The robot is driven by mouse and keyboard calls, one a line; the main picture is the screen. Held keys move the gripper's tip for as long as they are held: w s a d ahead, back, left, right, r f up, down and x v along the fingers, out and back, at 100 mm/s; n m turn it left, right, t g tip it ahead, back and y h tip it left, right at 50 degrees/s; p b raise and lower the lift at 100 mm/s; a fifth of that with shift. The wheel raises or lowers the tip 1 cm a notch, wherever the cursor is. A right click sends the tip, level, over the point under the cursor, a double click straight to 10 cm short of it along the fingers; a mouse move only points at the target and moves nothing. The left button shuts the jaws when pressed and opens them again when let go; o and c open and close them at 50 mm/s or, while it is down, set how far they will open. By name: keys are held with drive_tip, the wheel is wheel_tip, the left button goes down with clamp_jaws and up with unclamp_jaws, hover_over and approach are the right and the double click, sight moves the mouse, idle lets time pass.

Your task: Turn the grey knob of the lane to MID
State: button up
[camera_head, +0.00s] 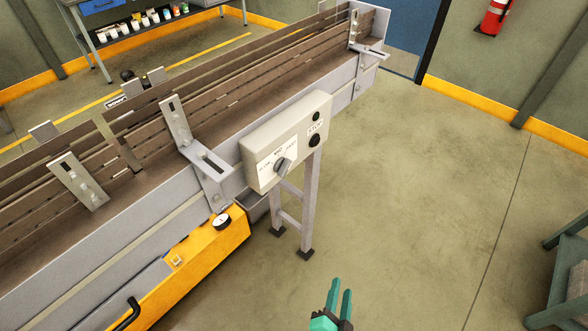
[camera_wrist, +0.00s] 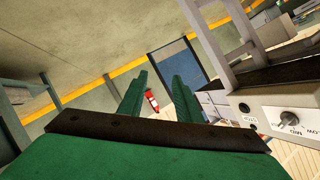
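The grey knob (camera_head: 284,166) sits on the front of a beige control box (camera_head: 258,147) on the side of the conveyor lane (camera_head: 135,203). Labels surround the knob, with MID above it in the head view; I cannot tell for sure which label it points to. The knob also shows at the right edge of the wrist view (camera_wrist: 287,116), with MID readable. My green gripper (camera_head: 340,288) is low in the head view, over the floor, right of and nearer than the box. Its two fingers (camera_wrist: 161,87) are apart with nothing between them. It is clear of the knob.
A black button (camera_head: 314,140) with a STOP label is on the same box. A grey support leg (camera_head: 307,215) stands below it. A yellow cabinet (camera_head: 208,247) with a gauge is under the lane. A green table (camera_head: 570,270) stands at right. Floor between is free.

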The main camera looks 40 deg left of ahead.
drive_tip(key=w+a+r+n+g+y, duration=0.1)
drive_tip(key=w+a+r+y, duration=0.45)
drive_tip(key=w, duration=0.25)
drive_tip(key=n+g+y, duration=0.8)
drive_tip(key=n+g, duration=0.3)
approach(289, 167)
drive_tip(key=a, duration=0.8)
drive_tip(key=shift+w+a+f, duration=0.1)
drive_tip(key=shift+w+a, duration=0.1)
drive_tip(key=shift+a, duration=0.1)
clamp_jaws()
